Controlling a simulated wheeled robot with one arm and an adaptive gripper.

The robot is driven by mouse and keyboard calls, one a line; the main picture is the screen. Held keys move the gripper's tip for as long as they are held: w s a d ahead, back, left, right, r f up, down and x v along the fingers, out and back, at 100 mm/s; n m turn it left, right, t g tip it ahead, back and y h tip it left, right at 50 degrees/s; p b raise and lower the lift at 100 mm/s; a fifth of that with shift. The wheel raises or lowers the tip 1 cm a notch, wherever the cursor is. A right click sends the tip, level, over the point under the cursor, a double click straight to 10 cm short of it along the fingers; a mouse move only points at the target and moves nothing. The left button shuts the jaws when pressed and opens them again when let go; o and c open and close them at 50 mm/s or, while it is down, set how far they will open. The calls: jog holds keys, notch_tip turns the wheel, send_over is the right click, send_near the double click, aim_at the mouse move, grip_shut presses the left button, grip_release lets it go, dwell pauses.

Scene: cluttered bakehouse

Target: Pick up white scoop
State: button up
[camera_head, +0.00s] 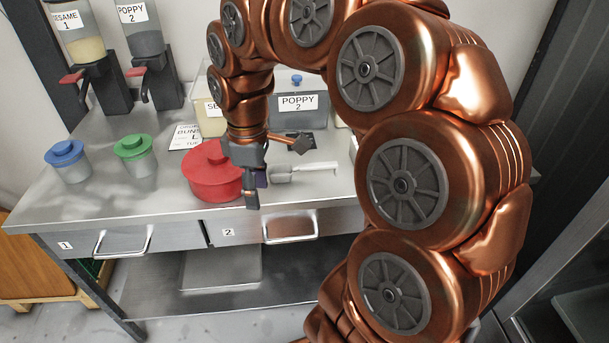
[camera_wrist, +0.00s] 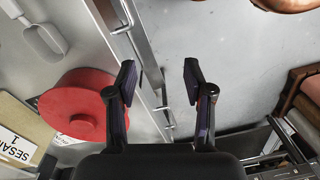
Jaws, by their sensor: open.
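The white scoop (camera_head: 312,168) lies flat on the steel counter, right of the red lidded pot (camera_head: 212,172). Its bowl is toward the pot and its handle points right. In the wrist view the scoop (camera_wrist: 42,32) is at the upper left, with the red pot (camera_wrist: 78,106) below it. My gripper (camera_head: 277,170) is open and empty, in front of the pot and scoop in the head view. In the wrist view my gripper (camera_wrist: 159,77) is over the counter's front edge, apart from the scoop.
A blue-lidded jar (camera_head: 68,162) and a green-lidded jar (camera_head: 135,156) stand left of the pot. Labelled bins, one marked POPPY 2 (camera_head: 297,103), stand behind. Dispensers (camera_head: 150,65) stand at back left. Drawer handles (camera_head: 290,228) stick out in front. The counter's front left is clear.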

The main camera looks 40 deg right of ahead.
jog(key=w+d+f+n+b, duration=0.2)
jog(key=w+d, duration=0.3)
jog(key=d, duration=0.6)
jog(key=n, duration=0.1)
send_over(311, 164)
jog(key=s, duration=0.1)
jog(key=shift+a+f+t, duration=0.2)
jog(key=shift+f+t, duration=0.1)
jog(key=shift+f, duration=0.8)
jog(key=shift+s+d+f, duration=0.1)
jog(key=shift+f, duration=0.8)
jog(key=shift+w+f+p, duration=0.15)
jog(key=shift+f, duration=0.85)
jog(key=shift+w+f+p, duration=0.2)
jog(key=shift+f, duration=0.75)
jog(key=shift+w+f+p, duration=0.15)
jog(key=shift+f, duration=0.85)
grip_shut()
